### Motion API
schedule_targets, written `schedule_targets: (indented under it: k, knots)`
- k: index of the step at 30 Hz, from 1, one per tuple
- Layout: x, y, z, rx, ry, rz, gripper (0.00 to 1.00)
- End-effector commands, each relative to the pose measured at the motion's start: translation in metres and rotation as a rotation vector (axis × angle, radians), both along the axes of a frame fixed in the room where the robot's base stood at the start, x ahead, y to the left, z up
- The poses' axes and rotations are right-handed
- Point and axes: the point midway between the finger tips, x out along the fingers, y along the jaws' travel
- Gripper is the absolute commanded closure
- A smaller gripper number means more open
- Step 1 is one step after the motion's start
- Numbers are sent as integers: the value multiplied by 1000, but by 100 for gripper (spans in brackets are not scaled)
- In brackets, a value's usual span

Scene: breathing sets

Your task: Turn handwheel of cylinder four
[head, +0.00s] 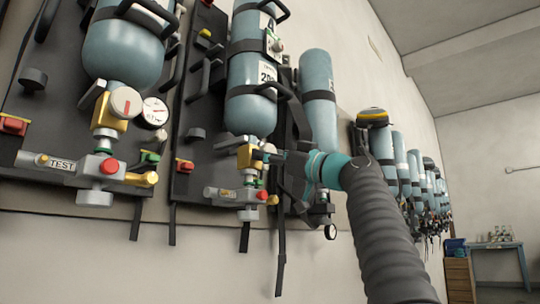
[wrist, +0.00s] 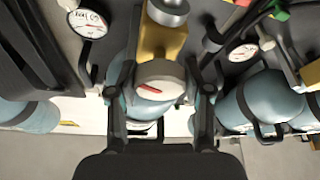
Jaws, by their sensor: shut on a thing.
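My gripper (head: 262,156) reaches in from the right in the head view, at the yellow valve block (head: 244,157) under a blue cylinder (head: 247,85). In the wrist view my gripper (wrist: 160,84) has one finger on each side of a round grey handwheel (wrist: 160,70) with a red mark and is shut on it. The yellow block (wrist: 163,42) shows behind the wheel. In the head view the wheel is hidden by my gripper. No number four is readable on the cylinder.
A larger cylinder set (head: 122,50) hangs at the left, with its own handwheel (head: 126,102) and a white gauge (head: 154,111). More cylinders (head: 403,160) line the wall to the right. Black straps hang below. A blue table (head: 500,247) stands at the far right.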

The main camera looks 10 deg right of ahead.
Motion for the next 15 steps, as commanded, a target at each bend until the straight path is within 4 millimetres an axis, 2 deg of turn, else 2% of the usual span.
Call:
schedule_targets:
  k: [6,7,9,15]
  knots:
    - [1,0,0,2,1,0,85]
    - [1,0,0,2,1,0,43]
    - [1,0,0,2,1,0,26]
    - [0,0,0,2,1,0,25]
